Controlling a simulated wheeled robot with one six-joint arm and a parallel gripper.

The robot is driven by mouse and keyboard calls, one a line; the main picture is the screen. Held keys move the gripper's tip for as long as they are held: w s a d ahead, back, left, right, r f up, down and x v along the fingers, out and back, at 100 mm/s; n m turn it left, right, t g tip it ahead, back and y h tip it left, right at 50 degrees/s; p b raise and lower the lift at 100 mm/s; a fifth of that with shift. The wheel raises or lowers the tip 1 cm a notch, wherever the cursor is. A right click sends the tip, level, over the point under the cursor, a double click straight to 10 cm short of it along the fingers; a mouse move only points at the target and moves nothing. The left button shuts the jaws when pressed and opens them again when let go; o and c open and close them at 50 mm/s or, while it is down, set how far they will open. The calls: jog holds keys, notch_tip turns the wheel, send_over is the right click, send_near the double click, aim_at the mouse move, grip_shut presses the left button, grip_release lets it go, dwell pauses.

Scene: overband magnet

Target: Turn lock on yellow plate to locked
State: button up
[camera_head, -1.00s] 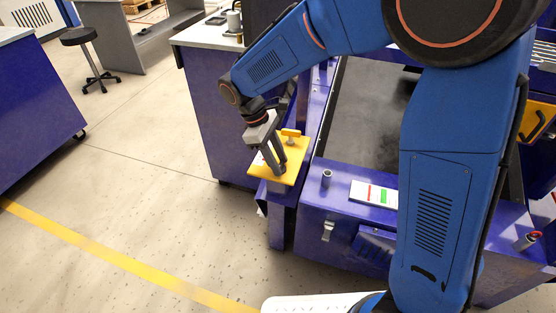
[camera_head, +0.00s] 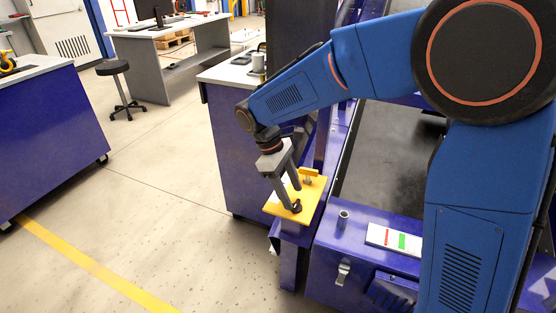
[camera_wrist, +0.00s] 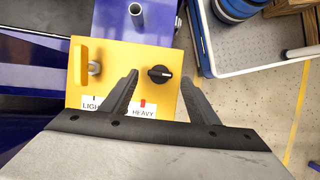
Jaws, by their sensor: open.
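The yellow plate (camera_head: 278,207) lies on a blue post; it also shows in the wrist view (camera_wrist: 122,60). It carries a black round knob (camera_wrist: 159,73) with a white mark pointing right, and a yellow bar handle (camera_wrist: 81,65) on a grey stub. I cannot tell for certain which of these is the lock. White labels reading "HEAVY" (camera_wrist: 143,112) and partly "LIGHT" (camera_wrist: 90,103) sit at the plate's near edge. My gripper (camera_wrist: 161,78) is open, with one finger on each side of the knob, apparently not touching it. In the head view my gripper (camera_head: 294,198) reaches down to the plate.
A blue housing (camera_head: 325,238) with a short grey tube (camera_head: 343,219) and a red-green label (camera_head: 393,239) stands right of the plate. A blue cabinet (camera_head: 228,150) is behind. Open floor lies to the left. A tray-like cart (camera_wrist: 250,45) shows in the wrist view.

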jog(key=v, duration=1.4)
jog(key=shift+r, duration=0.15)
